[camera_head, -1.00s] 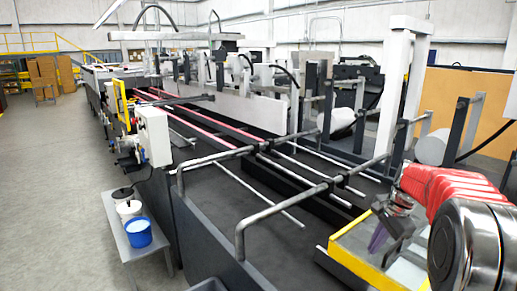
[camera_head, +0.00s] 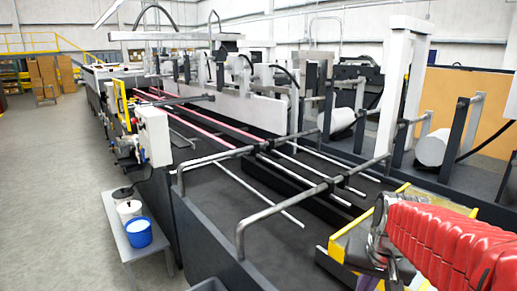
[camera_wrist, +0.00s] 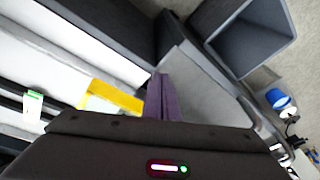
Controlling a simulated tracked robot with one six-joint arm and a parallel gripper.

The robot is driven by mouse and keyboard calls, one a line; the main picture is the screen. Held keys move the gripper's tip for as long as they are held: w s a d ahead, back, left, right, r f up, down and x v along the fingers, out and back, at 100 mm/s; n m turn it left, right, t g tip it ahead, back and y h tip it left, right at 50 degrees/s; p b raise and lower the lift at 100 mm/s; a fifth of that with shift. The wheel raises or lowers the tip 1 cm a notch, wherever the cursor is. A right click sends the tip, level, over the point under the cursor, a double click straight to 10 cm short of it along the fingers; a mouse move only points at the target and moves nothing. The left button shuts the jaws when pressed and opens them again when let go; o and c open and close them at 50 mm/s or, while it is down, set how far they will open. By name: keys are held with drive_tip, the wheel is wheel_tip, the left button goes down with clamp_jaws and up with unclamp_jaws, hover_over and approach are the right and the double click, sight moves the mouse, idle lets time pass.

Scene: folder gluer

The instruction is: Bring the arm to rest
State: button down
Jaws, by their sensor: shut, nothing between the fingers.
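My gripper (camera_head: 398,270) is at the lower right of the head view, at the end of my red-sleeved arm. It hangs over the yellow-edged frame (camera_head: 345,237) at the near end of the folder gluer (camera_head: 225,195). In the wrist view its purple fingers (camera_wrist: 160,97) are together with nothing between them. The yellow edge (camera_wrist: 115,95) shows just left of the fingers there. I cannot tell how high the fingers are above the frame.
Grey rails (camera_head: 300,196) cross the machine left of my arm. A blue bucket (camera_head: 138,233) stands on a small side table (camera_head: 150,252) at the machine's left. A grey open bin (camera_wrist: 250,38) shows in the wrist view. The floor (camera_head: 50,180) at left is clear.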

drive_tip(key=s+a+r+n+t, duration=0.1)
drive_tip(key=s+a+n, duration=0.1)
drive_tip(key=s+a, duration=0.2)
drive_tip(key=s+a+r+n+t, duration=0.1)
drive_tip(key=s+a+n, duration=0.1)
drive_tip(key=s, duration=0.7)
drive_tip(key=shift+a+r+t, duration=0.35)
drive_tip(key=shift+a+t, duration=0.05)
drive_tip(key=shift+a, duration=0.45)
idle(0.7)
